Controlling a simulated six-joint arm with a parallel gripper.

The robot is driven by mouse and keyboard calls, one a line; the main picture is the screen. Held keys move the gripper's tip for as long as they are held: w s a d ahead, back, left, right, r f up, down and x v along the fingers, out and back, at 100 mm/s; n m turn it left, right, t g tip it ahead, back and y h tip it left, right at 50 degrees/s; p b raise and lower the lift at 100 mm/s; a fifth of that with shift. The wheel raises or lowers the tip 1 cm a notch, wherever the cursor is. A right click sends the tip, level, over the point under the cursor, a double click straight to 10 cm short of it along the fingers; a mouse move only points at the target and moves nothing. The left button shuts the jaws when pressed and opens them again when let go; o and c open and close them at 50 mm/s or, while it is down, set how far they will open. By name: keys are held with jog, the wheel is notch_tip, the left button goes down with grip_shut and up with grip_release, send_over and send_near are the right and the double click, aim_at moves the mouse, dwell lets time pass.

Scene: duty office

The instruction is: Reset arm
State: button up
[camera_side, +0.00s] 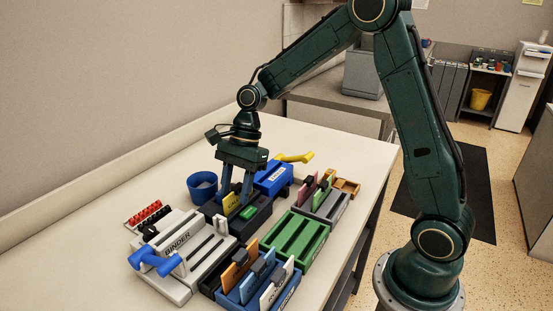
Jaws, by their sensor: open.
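My gripper (235,193) points down over the dark slotted holder (256,220) in the middle of the table's items. Its two blue-grey fingers are apart. A yellow card (231,202) stands between or just behind the fingers, in or at that holder. I cannot tell whether either finger touches it. A green piece (248,212) lies at the holder beside the right finger. The fingertips are partly hidden by the holder.
Around the gripper stand a blue cup (202,187), a blue device with a yellow handle (274,178), a green slotted rack (295,238), a white binder machine (180,250) with a blue handle, and a blue card rack (260,287). The table's left and back (310,138) are clear.

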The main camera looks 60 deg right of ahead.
jog(key=shift+r, duration=3.85)
jog(key=shift+r, duration=0.1)
jog(key=s+r+n+t+h, duration=0.2)
jog(key=s+r+n+t, duration=0.1)
jog(key=s+r+n, duration=0.55)
jog(key=s+d+f+n+t+h, duration=0.1)
jog(key=s+n, duration=0.3)
jog(key=s, duration=0.3)
jog(key=s+d+f+n+t+h, duration=0.1)
jog(key=s+d+n, duration=0.1)
jog(key=s+n, duration=0.3)
jog(key=s, duration=0.3)
jog(key=shift+d+f+t+h, duration=0.25)
jog(key=shift+f+t+h, duration=0.05)
jog(key=shift+f, duration=0.1)
jog(key=shift+w+n, duration=0.1)
jog(key=shift+n, duration=0.15)
jog(key=shift+c, duration=0.2)
